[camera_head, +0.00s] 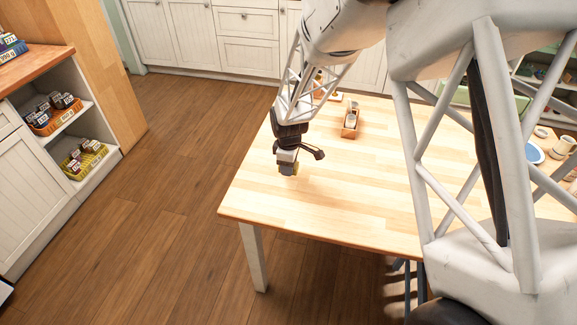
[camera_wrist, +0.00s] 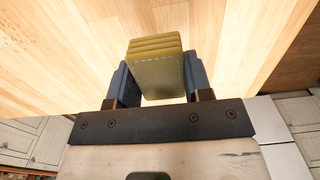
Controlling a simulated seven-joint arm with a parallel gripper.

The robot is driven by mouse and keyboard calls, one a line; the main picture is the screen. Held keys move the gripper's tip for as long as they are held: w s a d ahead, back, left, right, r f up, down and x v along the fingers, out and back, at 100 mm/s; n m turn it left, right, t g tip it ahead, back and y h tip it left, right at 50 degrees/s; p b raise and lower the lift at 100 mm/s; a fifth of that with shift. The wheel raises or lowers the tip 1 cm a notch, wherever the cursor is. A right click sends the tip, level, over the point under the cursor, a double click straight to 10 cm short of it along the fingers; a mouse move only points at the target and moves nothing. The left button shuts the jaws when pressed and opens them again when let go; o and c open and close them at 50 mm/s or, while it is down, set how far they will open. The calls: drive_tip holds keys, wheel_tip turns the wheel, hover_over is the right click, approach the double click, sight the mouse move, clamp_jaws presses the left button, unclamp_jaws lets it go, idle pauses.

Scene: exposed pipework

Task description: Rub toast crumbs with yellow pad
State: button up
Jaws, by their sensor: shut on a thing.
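My gripper (camera_wrist: 158,85) is shut on the yellow pad (camera_wrist: 158,72), which sits between its two blue-grey fingers in the wrist view. The pad is a ridged, olive-yellow block with a pale dashed line across it. In the head view my gripper (camera_head: 287,168) is over the left part of the wooden table (camera_head: 330,205), close to its left edge.
A small wooden box (camera_head: 350,124) with items stands toward the back of the table. A blue plate (camera_head: 533,153) and a cup (camera_head: 564,147) are at the right. The table's front middle is clear. Shelves with baskets (camera_head: 85,160) stand at the left across the floor.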

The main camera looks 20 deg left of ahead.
drive_tip(key=w+r, duration=0.3)
drive_tip(key=w, duration=1.6)
drive_tip(key=shift+f, duration=0.1)
